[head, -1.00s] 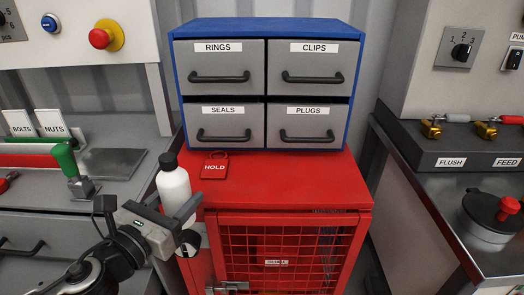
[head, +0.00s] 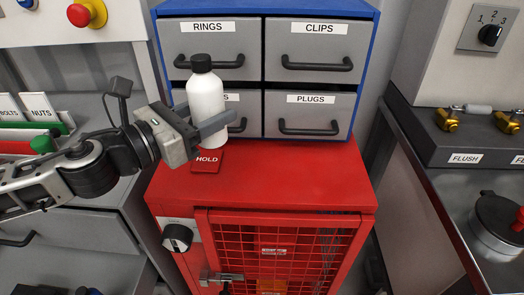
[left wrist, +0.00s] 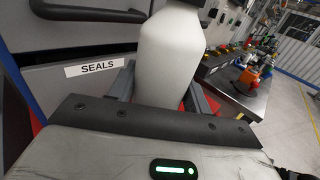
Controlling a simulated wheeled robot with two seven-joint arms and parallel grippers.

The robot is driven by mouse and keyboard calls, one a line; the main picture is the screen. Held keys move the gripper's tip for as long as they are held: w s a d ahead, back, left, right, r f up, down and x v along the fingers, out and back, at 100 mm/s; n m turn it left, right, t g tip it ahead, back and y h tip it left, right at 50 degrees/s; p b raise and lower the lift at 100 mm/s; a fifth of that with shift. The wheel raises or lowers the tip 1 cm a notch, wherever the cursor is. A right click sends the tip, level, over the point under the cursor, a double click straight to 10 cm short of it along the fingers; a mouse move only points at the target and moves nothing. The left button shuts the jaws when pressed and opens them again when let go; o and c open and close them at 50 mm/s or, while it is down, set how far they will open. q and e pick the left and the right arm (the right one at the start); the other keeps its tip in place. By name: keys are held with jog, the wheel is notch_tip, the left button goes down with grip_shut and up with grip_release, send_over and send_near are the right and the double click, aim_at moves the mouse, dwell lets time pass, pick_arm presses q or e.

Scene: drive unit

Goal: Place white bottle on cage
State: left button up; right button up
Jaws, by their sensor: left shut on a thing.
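The white bottle (head: 206,103) with a black cap is upright in my left gripper (head: 208,127). The gripper is shut on the bottle's lower part, in front of the left drawers. In the left wrist view the bottle (left wrist: 168,62) stands between the fingers, its top cut off by the frame. The bottle appears above the rear left of this top; I cannot tell the exact gap. My right gripper is not in view.
A red HOLD tag (head: 207,160) lies on the cage top at the left, below the bottle. A blue drawer cabinet (head: 366,60) with labelled grey drawers stands at the back of the top. The middle and right of the top are clear. A grey bench (head: 447,190) stands at the right.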

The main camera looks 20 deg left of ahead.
pick_arm(q)
jog(key=w+d+f, duration=0.2)
jog(key=w+d+f+p, duration=0.1)
jog(key=w+d+f, duration=0.1)
jog(key=f, duration=0.1)
jog(key=w+d+f, duration=0.2)
jog(key=d, duration=0.1)
jog(key=shift+f+p, duration=0.3)
jog(key=shift+w+f, duration=0.1)
jog(key=shift+f, duration=1.55)
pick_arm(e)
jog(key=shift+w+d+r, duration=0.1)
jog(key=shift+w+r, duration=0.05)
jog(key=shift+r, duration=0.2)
pick_arm(q)
jog(key=shift+f, duration=0.1)
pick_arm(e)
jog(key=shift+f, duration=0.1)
pick_arm(q)
jog(key=o, duration=1.2)
